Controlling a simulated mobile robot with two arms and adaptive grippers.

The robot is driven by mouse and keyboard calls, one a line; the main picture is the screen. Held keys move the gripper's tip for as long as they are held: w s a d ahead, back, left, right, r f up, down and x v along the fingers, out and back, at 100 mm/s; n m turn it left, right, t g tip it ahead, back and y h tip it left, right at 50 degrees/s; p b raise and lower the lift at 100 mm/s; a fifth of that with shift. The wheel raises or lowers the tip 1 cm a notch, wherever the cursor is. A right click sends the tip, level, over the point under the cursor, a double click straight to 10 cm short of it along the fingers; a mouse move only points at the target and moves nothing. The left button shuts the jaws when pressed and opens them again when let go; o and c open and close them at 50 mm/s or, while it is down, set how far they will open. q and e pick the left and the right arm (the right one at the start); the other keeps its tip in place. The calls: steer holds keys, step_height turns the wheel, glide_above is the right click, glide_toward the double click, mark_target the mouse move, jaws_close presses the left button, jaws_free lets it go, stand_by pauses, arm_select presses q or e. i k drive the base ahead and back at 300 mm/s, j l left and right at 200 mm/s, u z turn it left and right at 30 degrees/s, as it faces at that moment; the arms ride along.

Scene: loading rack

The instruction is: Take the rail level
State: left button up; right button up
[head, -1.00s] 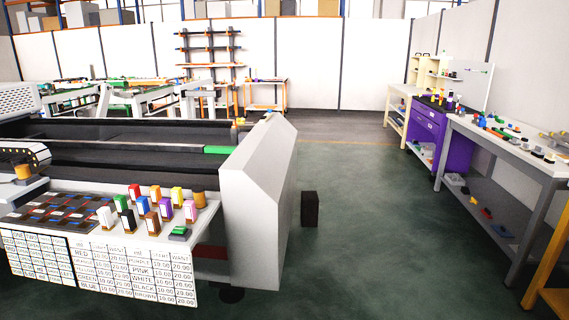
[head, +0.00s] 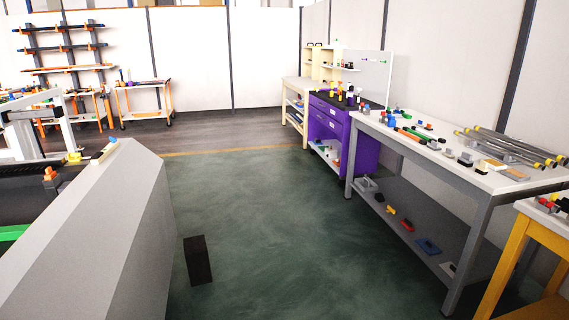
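I cannot tell for certain which item is the rail level. Many small tools and parts lie on the grey workbench (head: 452,150) at the right, among them long orange and green tools (head: 408,134) and several metal rods (head: 510,146) with dark and yellow ends. A small pale bar with a blue piece (head: 104,151) lies on the far end of the machine's light grey housing (head: 105,225) at the left. Neither of my grippers is in view.
A purple drawer cabinet (head: 325,124) stands beyond the workbench, and a yellow-framed table (head: 540,232) is at the lower right. The green floor (head: 270,215) between machine and benches is otherwise clear.

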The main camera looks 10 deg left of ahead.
mark_target(97, 158)
steer(key=i+u, duration=0.2)
steer(key=i, duration=0.4)
steer(key=i+u, duration=0.2)
steer(key=i, duration=0.35)
steer(key=i+l+u, duration=0.15)
steer(key=i, duration=0.45)
steer(key=i+l+u, duration=0.2)
steer(key=i, duration=0.35)
